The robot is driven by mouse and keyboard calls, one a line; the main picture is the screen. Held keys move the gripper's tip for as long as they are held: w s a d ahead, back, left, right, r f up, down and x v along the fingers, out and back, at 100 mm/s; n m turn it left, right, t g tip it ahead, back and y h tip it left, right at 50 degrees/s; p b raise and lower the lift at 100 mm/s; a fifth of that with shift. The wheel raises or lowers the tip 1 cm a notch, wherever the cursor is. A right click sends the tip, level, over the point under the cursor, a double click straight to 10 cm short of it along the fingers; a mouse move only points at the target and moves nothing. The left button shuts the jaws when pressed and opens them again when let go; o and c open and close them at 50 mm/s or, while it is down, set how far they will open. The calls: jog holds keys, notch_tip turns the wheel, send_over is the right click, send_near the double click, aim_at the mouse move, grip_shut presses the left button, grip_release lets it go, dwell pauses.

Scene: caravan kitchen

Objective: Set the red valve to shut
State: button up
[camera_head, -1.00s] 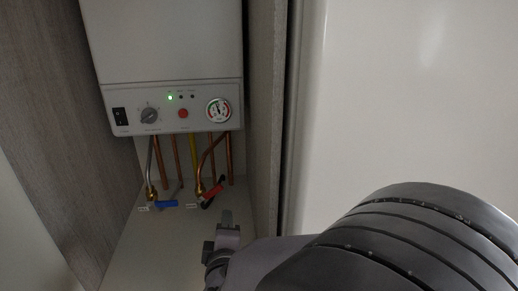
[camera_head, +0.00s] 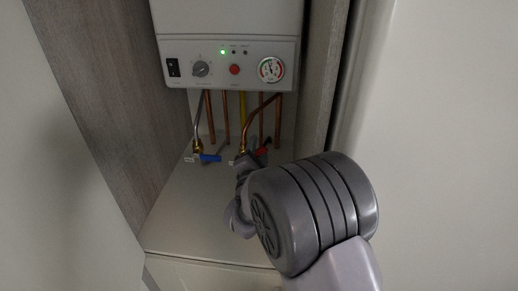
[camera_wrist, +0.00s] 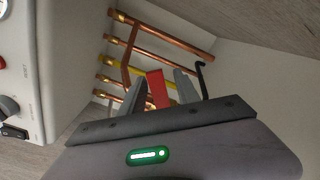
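The red valve's handle (camera_head: 262,152) shows in the head view under the boiler, partly hidden behind my arm. In the wrist view the red handle (camera_wrist: 158,90) stands between the two fingers of my gripper (camera_wrist: 160,82). The fingers are apart, with a gap visible on the right of the handle. I cannot tell whether the left finger touches it. In the head view my fingertips are mostly hidden by my own wrist.
A blue valve handle (camera_head: 210,158) sits just left of the red one. Copper pipes (camera_head: 210,118) and a yellow pipe (camera_wrist: 135,75) run close by. The boiler (camera_head: 228,62) hangs above. Cupboard walls (camera_head: 100,90) close in both sides.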

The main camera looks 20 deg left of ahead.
jog(key=shift+w+a, duration=0.1)
jog(key=shift+w, duration=0.45)
grip_shut()
dwell(1.0)
